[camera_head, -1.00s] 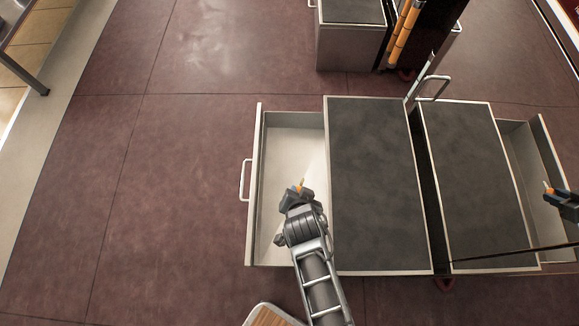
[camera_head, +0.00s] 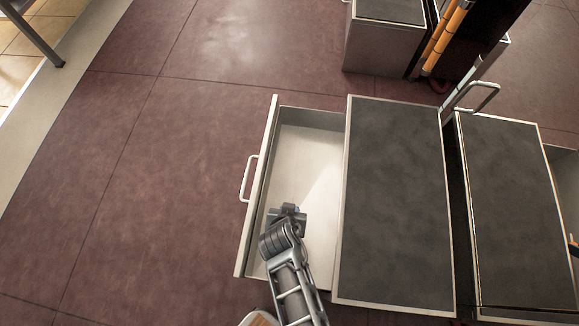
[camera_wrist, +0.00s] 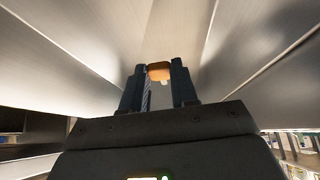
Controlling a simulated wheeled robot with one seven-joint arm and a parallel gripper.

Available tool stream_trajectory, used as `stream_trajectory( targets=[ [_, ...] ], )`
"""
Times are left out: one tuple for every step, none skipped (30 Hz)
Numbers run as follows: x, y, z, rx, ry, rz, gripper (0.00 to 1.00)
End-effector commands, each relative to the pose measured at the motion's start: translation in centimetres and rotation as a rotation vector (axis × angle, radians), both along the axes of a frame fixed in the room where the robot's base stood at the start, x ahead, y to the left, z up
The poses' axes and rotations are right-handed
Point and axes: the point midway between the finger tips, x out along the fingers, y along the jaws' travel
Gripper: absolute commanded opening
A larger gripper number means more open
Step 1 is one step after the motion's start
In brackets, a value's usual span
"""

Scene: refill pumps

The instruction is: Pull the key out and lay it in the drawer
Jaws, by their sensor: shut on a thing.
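The drawer (camera_head: 308,150) is pulled open on the left side of a dark-topped cabinet (camera_head: 397,190). Its light interior looks empty apart from my gripper. My gripper (camera_head: 287,212) reaches over the near part of the drawer, pointing down. In the wrist view my gripper (camera_wrist: 160,85) is shut on the key, of which only an orange-brown piece (camera_wrist: 159,71) shows between the fingertips. Pale drawer walls surround it there. The key is hidden in the head view. I cannot tell whether it touches the drawer floor.
The drawer's front panel (camera_head: 260,185) carries a handle (camera_head: 247,178). Another cabinet (camera_head: 384,48) and an orange-banded post (camera_head: 445,38) stand at the back. The red floor at left is clear.

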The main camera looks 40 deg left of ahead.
Motion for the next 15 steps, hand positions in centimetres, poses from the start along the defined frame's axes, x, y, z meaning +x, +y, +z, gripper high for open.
stream_trajectory(
  targets=[
    [0.0,0.0,-0.9,0.0,0.0,0.0,0.06],
    [0.0,0.0,-1.2,0.0,0.0,0.0,0.06],
    [0.0,0.0,-1.6,0.0,0.0,0.0,0.06],
    [0.0,0.0,-1.8,0.0,0.0,0.0,0.06],
    [0.0,0.0,-2.1,0.0,0.0,0.0,0.06],
    [0.0,0.0,-2.5,0.0,0.0,0.0,0.06],
    [0.0,0.0,-2.7,0.0,0.0,0.0,0.06],
    [0.0,0.0,-3.0,0.0,0.0,0.0,0.06],
    [0.0,0.0,-3.4,0.0,0.0,0.0,0.06],
    [0.0,0.0,-3.6,0.0,0.0,0.0,0.06],
    [0.0,0.0,-3.9,0.0,0.0,0.0,0.06],
    [0.0,0.0,-4.3,0.0,0.0,0.0,0.06],
    [0.0,0.0,-4.5,0.0,0.0,0.0,0.06],
    [0.0,0.0,-4.8,0.0,0.0,0.0,0.06],
    [0.0,0.0,-5.1,0.0,0.0,0.001,0.06]
  ],
)
